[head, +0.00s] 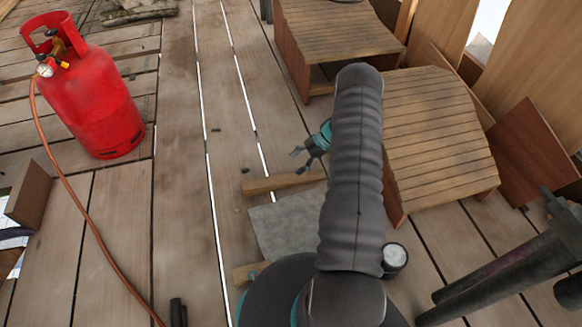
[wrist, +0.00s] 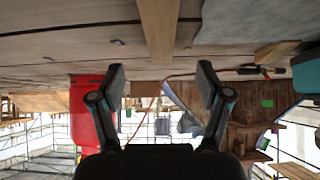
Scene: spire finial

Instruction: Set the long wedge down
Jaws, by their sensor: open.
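The long wedge appears to be the pale wooden strip (head: 272,185) lying on the deck boards in the head view, its right end close to my arm. In the wrist view the wooden strip (wrist: 158,28) runs down from the top edge toward the gap between my fingers. My gripper (head: 300,160) is open, just above the strip in the head picture. The wrist view shows both fingers (wrist: 160,75) wide apart with nothing clasped between them. I cannot tell whether either finger touches the strip.
A grey sheet (head: 287,226) lies just below the strip, with a shorter wooden piece (head: 246,273) farther down. A red gas cylinder (head: 95,100) with an orange hose (head: 88,225) stands left. Slatted wooden structures (head: 435,130) stand right. The boards left of the strip are mostly clear.

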